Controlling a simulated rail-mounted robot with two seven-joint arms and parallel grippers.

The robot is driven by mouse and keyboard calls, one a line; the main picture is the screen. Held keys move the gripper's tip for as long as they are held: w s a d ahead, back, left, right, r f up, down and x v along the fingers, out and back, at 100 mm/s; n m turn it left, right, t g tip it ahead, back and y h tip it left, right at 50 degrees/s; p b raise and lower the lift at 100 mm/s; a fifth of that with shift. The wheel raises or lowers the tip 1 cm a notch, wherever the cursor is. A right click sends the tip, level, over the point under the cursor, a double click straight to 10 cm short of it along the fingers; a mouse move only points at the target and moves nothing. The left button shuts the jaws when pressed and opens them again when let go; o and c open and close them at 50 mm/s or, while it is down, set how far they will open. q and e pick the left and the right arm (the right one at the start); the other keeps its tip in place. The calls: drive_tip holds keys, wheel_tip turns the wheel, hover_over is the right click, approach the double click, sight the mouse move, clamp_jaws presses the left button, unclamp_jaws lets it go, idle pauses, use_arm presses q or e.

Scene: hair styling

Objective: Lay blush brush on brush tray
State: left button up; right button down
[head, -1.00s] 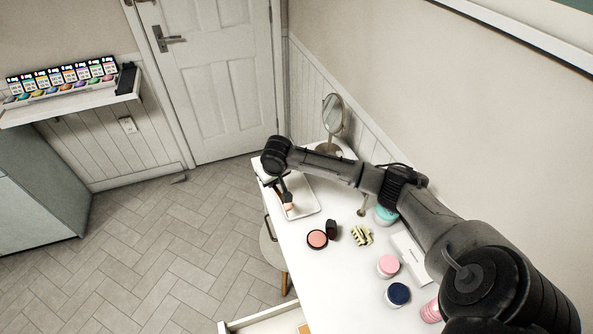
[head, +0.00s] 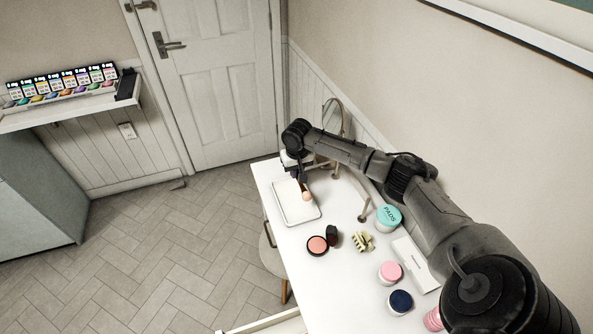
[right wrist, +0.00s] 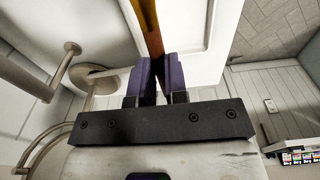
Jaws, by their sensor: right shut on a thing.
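My right gripper (head: 302,178) is shut on the blush brush (head: 306,195), whose pale pinkish tip points down. The brush hangs over the right part of the white brush tray (head: 290,217), near its right rim. I cannot tell whether its tip touches the tray. In the right wrist view the purple fingers (right wrist: 158,78) close around the brown brush handle (right wrist: 151,35), with the white tray (right wrist: 195,35) behind it. My left gripper is out of view.
A round mirror (head: 334,117) stands at the back of the white table. Near the tray are an open blush compact (head: 317,246), a hair clip (head: 363,242), a teal-lidded jar (head: 389,217), a pink-lidded jar (head: 390,271) and a dark-lidded jar (head: 400,299).

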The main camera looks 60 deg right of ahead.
drive_tip(key=shift+r+p, duration=0.2)
drive_tip(key=shift+p, duration=0.1)
drive_tip(key=shift+f, duration=0.1)
drive_tip(key=shift+f+b, duration=0.65)
drive_tip(key=shift+f, duration=2.75)
drive_tip(key=c, duration=1.2)
unclamp_jaws()
drive_tip(key=shift+o, duration=0.6)
